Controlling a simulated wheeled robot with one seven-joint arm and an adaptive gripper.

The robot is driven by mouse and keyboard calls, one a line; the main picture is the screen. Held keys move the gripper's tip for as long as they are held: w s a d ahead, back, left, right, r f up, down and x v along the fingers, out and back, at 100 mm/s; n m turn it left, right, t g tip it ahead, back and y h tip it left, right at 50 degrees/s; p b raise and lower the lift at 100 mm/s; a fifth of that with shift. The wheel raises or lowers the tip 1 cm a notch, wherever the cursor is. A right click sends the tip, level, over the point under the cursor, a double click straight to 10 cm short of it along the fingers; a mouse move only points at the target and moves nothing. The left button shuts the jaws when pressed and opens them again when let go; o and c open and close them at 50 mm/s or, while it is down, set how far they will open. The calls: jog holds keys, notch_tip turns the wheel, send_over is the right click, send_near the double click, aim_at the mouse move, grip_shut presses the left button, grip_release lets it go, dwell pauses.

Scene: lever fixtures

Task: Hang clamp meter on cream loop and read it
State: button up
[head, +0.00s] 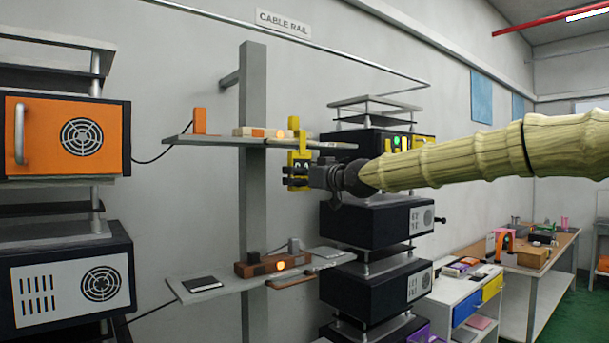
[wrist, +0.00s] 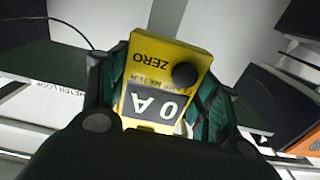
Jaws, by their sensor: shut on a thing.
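The yellow clamp meter (head: 299,158) is held upright in my gripper (head: 303,178), near the right part of the upper wall shelf. In the wrist view, the meter (wrist: 170,62) sits between my two dark green fingers (wrist: 163,88). Its display reads 0 A, and a black round knob and the word ZERO show above it. A cream block (head: 246,132) with an orange part lies on the upper shelf, left of the meter. I cannot make out a cream loop for certain. The meter's jaw is small in the head view; whether it is around anything is unclear.
The upper shelf (head: 215,139) also bears an orange upright piece (head: 199,121). The lower shelf (head: 215,291) holds a brown block (head: 255,267) with a lit orange lamp. Dark instrument racks (head: 376,222) stand close by on the right. An orange-fronted unit (head: 50,136) stands left.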

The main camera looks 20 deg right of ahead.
jog(key=shift+w+a+r, duration=0.1)
jog(key=shift+w+a, duration=0.1)
jog(key=shift+w, duration=0.3)
jog(key=shift+w+f, duration=0.15)
jog(key=shift+f, duration=0.55)
jog(key=shift+f, duration=0.1)
jog(key=o, duration=1.2)
